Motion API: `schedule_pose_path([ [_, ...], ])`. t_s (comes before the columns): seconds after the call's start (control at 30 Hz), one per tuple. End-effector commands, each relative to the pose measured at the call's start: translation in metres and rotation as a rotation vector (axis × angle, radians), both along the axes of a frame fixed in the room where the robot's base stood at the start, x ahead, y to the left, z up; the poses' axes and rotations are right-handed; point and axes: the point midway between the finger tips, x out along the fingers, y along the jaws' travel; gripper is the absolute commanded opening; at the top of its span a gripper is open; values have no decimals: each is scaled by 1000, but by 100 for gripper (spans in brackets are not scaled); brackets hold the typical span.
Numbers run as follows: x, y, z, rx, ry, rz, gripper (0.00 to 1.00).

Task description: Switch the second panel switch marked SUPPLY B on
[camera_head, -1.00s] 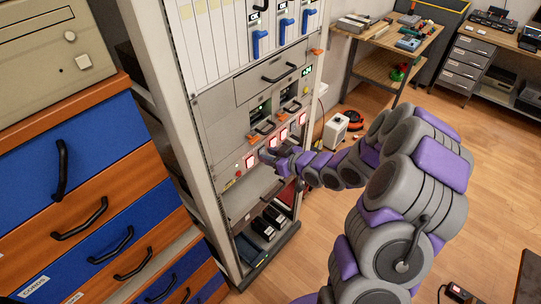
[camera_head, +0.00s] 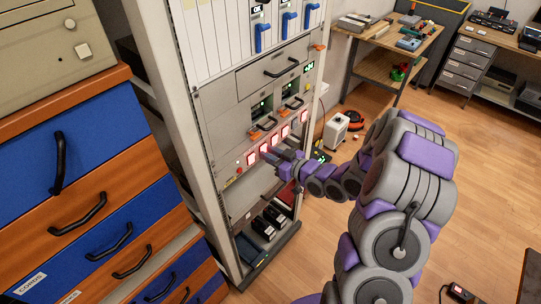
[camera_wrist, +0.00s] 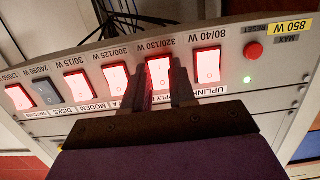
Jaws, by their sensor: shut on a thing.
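The SUPPLY B switch (camera_wrist: 158,72) is a rocker, second from the right in the wrist view, and glows red and white. Its label is upside down and partly hidden by a finger. In the head view it shows as the second lit switch from the left (camera_head: 264,148). My gripper (camera_wrist: 163,82) has one finger on each side of this switch's lower part in the wrist view. The fingers stand apart; their exact contact is hard to see. In the head view my gripper (camera_head: 270,155) is at the panel, just below the switch row.
The UPLINK switch (camera_wrist: 206,62) and SUPPLY A switch (camera_wrist: 117,86) flank it, both lit. The MODEM switch (camera_wrist: 82,88) is lit; the DISKS switch (camera_wrist: 46,92) is dark. A red RESET button (camera_wrist: 253,50) sits at the right. Blue drawers (camera_head: 75,145) stand left of the rack.

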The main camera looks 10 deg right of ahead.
Motion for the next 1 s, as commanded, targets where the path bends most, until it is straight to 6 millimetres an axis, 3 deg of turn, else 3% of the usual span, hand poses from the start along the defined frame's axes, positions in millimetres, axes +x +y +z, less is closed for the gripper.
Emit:
schedule_pose_path([
  [0.43,0,-1,-1,20,-27,-3,0],
  [0.47,0,-1,-1,20,-27,-3,26],
  [0.7,0,-1,-1,20,-28,-2,49],
  [1.0,-2,-2,-1,19,-27,-2,51],
])
